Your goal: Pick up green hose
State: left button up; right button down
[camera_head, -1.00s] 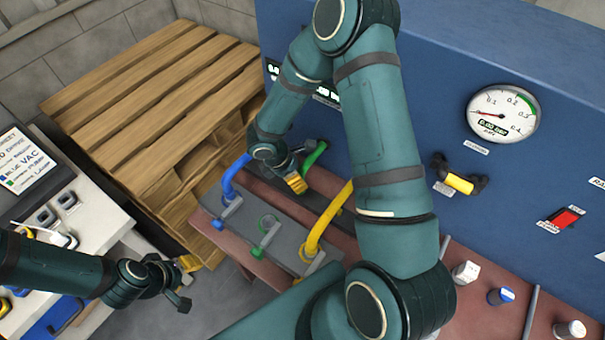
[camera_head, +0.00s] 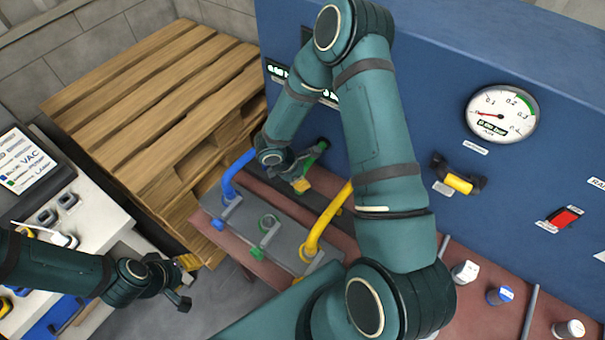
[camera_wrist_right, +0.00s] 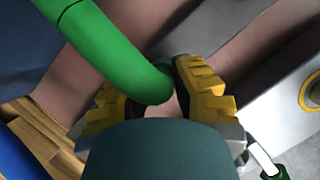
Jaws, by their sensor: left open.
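The green hose (camera_head: 315,155) rises from the bench by the blue panel, partly hidden behind my right gripper. In the right wrist view the hose (camera_wrist_right: 112,48) comes down from the upper left, and its lower end lies between my right gripper's yellow fingers. My right gripper (camera_head: 299,183), also in the wrist view (camera_wrist_right: 155,98), has its fingers apart on either side of the hose. I cannot tell whether both touch it. My left gripper (camera_head: 186,275) is open and empty at the lower left, away from the hose.
A grey fixture plate (camera_head: 240,213) holds a blue hose (camera_head: 232,172), a yellow hose (camera_head: 326,221) and a green ring fitting (camera_head: 268,224). A blue panel (camera_head: 430,105) stands behind. A wooden pallet (camera_head: 150,85) is at the back left.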

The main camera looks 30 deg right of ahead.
notch_tip(320, 180, up, 10)
jog(key=shift+f, duration=0.1)
pick_arm(q)
jog(key=shift+r, duration=0.15)
dwell(0.5)
jog(key=shift+w, duration=0.1)
pick_arm(e)
jog(key=shift+a, duration=0.1)
